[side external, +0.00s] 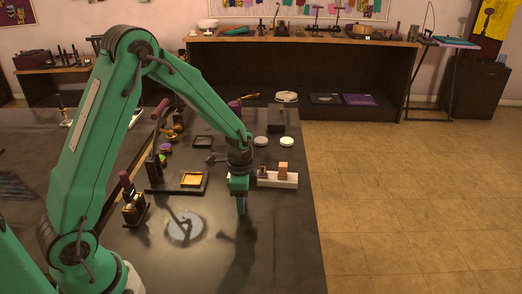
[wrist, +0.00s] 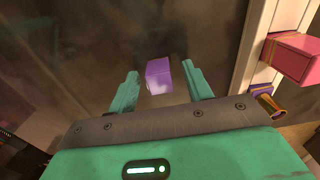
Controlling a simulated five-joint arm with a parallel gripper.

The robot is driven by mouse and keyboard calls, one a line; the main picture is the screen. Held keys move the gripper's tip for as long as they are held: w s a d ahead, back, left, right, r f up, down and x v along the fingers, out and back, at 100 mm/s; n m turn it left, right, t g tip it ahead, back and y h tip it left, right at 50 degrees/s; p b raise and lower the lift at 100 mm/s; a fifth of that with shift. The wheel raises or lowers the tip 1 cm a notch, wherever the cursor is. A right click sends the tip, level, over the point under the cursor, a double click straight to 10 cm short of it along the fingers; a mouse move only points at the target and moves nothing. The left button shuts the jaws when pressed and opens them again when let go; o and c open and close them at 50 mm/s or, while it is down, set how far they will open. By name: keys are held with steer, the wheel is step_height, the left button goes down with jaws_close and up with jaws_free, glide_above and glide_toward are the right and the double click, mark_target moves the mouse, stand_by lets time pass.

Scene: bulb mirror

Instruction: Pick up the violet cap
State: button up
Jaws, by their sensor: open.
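The violet cap (wrist: 159,76) shows in the wrist view as a small block on the dark table. It lies between and slightly below the two green fingertips of my gripper (wrist: 160,69), with a gap on each side. My gripper is open and holds nothing. In the side view my gripper (side external: 241,196) points down over the table, in front of the white rack; the cap cannot be clearly told apart there.
The white rack (side external: 290,181) holds an orange block (side external: 283,168) and a violet and gold piece (side external: 262,172). In the wrist view a pink block (wrist: 292,57) stands close on the right. A dark tray with a gold inset (side external: 192,179) and a round mirror-like disc (side external: 184,226) lie to the left.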

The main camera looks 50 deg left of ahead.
steer(key=c, duration=1)
steer(key=shift+r, duration=0.1)
steer(key=shift+c, duration=0.2)
steer(key=shift+r, duration=0.8)
step_height(320, 180, up, 2)
steer(key=shift+r, duration=0.2)
steer(key=s+d+r, duration=0.5)
steer(key=d+r, duration=0.1)
steer(key=d, duration=0.4)
steer(key=shift+s+d+r, duration=0.2)
steer(key=shift+r, duration=0.2)
steer(key=shift+w, duration=0.15)
steer(key=w+a+r, duration=0.2)
steer(key=w+a, duration=1.3)
steer(key=w, duration=0.2)
steer(key=shift+w+r+n, duration=0.25)
steer(key=shift+w+n, duration=0.05)
steer(key=shift+w, duration=0.05)
